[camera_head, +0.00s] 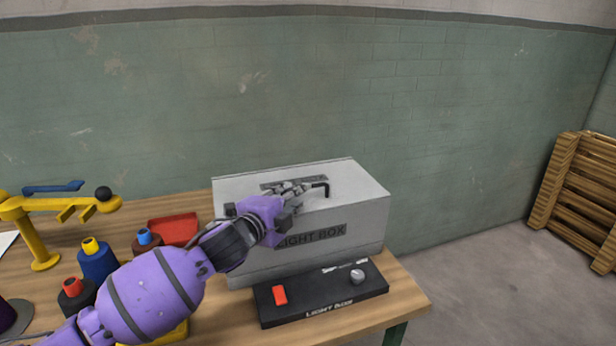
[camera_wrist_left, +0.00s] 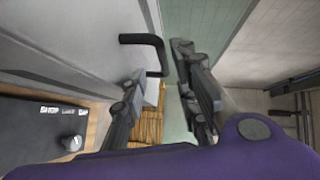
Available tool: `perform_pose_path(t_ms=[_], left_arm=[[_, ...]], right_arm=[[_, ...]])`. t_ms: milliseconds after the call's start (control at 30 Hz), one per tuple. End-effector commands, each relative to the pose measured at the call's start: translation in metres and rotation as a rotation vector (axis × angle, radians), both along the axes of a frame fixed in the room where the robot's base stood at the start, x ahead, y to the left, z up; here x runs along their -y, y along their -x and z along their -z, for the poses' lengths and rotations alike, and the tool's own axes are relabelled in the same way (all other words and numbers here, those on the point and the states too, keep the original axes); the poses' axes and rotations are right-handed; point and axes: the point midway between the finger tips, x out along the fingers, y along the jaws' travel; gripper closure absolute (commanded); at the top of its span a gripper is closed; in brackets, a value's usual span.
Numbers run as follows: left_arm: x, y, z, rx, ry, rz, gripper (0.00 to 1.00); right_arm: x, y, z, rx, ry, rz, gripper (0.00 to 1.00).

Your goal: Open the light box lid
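The grey light box (camera_head: 345,255) stands on the workbench with its lid (camera_head: 352,182) shut. A dark bent handle (camera_head: 322,184) rises from the lid; it also shows in the left wrist view (camera_wrist_left: 148,40). My left gripper (camera_head: 292,189) reaches over the front of the box to the top of the lid, close to the handle. In the left wrist view my left gripper (camera_wrist_left: 160,64) has its two fingers spread apart, with the end of the handle near the gap between them. I cannot tell whether they touch it. My right gripper is not in view.
A black panel (camera_head: 320,308) with a red switch (camera_head: 279,295) and a grey knob (camera_head: 357,276) lies before the box. Spools, a red tray (camera_head: 174,230) and a yellow stand (camera_head: 45,235) are on the left. A wooden pallet (camera_head: 580,195) leans at the right wall.

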Motion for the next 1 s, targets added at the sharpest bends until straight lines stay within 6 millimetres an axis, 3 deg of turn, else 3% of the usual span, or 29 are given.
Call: perform_pose_path(t_ms=[167, 400, 700, 1000], left_arm=[[0.002, -0.004, 0.0, 0.021, -0.044, 0.004, 0.72], [0.017, -0.035, 0.005, 0.022, -0.044, 0.003, 0.72], [0.033, -0.066, 0.011, 0.021, -0.043, 0.003, 0.72], [0.035, -0.069, 0.011, 0.022, -0.043, 0.003, 0.72]], right_arm=[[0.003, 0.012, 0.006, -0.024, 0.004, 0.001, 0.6], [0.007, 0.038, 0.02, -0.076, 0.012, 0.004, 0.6], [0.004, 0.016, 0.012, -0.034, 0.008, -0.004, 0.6], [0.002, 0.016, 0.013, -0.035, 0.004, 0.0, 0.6]])
